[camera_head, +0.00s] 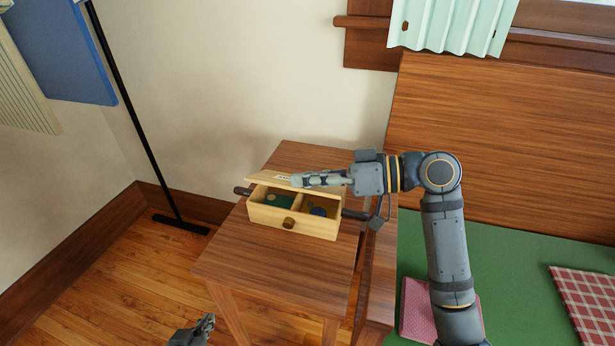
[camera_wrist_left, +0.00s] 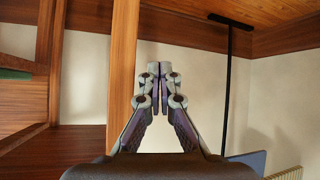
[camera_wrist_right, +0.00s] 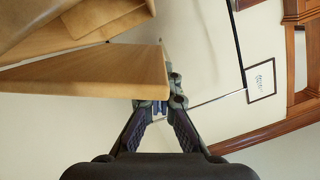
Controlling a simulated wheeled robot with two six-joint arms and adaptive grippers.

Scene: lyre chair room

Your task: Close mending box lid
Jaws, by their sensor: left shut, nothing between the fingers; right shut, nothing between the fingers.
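The mending box (camera_head: 265,217) is a pale wooden box with a round brown knob on its front, on the small wooden table (camera_head: 225,262). Its lid (camera_head: 262,178) stands open at the back, and the inside shows. My right gripper (camera_head: 294,180) is shut and empty at the lid, covering part of it. In the right wrist view the right gripper (camera_wrist_right: 160,100) has its fingertips beside the edge of a wooden panel (camera_wrist_right: 100,76), seemingly the lid; I cannot tell if they touch. My left gripper (camera_head: 209,322), low in the head view, is shut and empty (camera_wrist_left: 160,75), away from the box.
The box has a divider, with a green item (camera_head: 280,201) left and a blue item (camera_head: 319,211) right. Dark rod ends (camera_head: 355,214) stick out beside the box. A bench with a green seat (camera_head: 520,270) stands right. The table's front is clear. A black stand (camera_head: 140,120) is at left.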

